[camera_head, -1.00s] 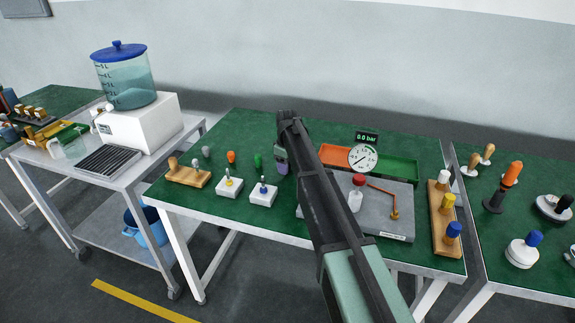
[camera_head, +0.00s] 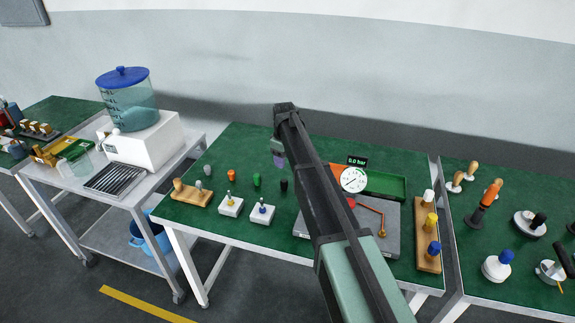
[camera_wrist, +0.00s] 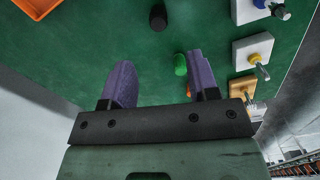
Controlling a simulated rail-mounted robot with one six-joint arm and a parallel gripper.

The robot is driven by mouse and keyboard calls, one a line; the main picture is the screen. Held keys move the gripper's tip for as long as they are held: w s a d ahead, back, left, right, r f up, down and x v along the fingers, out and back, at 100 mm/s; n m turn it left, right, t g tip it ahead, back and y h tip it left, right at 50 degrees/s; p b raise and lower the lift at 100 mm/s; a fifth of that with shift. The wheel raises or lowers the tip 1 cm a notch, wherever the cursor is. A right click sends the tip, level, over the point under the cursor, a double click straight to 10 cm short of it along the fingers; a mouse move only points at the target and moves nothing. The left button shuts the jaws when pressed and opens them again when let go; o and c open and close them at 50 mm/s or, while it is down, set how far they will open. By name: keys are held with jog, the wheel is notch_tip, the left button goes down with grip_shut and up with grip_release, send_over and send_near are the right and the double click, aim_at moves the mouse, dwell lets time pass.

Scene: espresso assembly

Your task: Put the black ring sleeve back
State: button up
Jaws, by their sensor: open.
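The black ring sleeve (camera_head: 284,186) stands upright on the green table top, at the right end of a row of small coloured sleeves. It also shows as a dark cylinder (camera_wrist: 158,17) near the top of the wrist view. My gripper (camera_head: 279,160) is above and just behind it in the head view, with purple fingers. In the wrist view my gripper (camera_wrist: 161,80) is open, its fingers wide apart with nothing held between them. The black sleeve is clear of both fingers.
Left of it stand green (camera_head: 257,180), orange (camera_head: 232,175) and grey (camera_head: 208,169) sleeves. Two white blocks with pegs (camera_head: 262,213) are in front. A pressure gauge (camera_head: 354,179) and a green tray (camera_head: 385,185) lie right, partly behind my arm.

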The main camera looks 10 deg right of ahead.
jog(key=s+m, duration=0.9)
jog(key=s, duration=2.7)
